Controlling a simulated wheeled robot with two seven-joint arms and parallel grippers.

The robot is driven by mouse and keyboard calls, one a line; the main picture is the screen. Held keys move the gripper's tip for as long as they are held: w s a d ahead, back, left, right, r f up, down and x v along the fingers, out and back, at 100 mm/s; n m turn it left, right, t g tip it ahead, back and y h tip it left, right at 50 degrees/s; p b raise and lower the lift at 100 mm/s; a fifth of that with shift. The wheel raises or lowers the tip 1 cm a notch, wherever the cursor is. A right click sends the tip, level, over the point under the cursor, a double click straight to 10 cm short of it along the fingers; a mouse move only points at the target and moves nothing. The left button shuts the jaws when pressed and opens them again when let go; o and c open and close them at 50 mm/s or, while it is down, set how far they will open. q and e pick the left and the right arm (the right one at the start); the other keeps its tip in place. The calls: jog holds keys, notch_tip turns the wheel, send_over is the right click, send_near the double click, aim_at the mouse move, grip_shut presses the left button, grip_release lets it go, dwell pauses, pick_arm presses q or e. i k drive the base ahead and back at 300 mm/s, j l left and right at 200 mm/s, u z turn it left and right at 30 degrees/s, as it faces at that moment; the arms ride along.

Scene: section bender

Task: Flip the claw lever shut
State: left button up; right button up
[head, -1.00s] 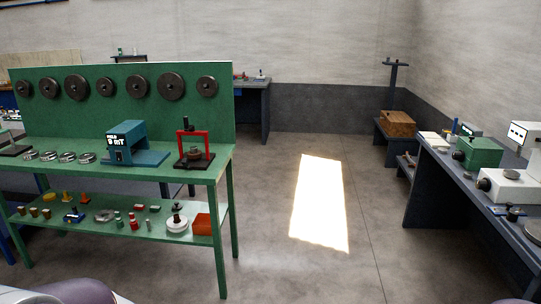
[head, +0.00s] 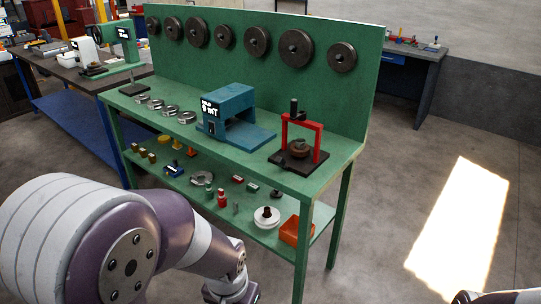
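I cannot single out the claw lever in the head view. A small press with a red frame (head: 318,143) and a dark base stands at the right end of the green workbench top (head: 335,172). A blue machine (head: 232,108) with a dark label plate and a flat blue bed stands to its left. My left arm (head: 130,250) reaches in from the lower left, in front of the bench and apart from these machines. Its fingers cannot be made out. Only a sliver of my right arm (head: 495,297) shows at the bottom right corner, without its gripper.
Several dark discs (head: 257,41) hang on the green back panel. The lower shelf holds small parts, a white round piece (head: 267,216) and an orange box (head: 296,230). Another bench with a green-white machine (head: 122,52) stands at left. Open floor (head: 400,190) lies to the right.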

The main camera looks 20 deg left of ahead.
aim_at(280, 161)
jog(key=i+l+u, duration=0.3)
jog(key=i+u, duration=0.15)
jog(key=i+l+u, duration=0.7)
jog(key=l+u, duration=0.2)
jog(key=l, duration=0.15)
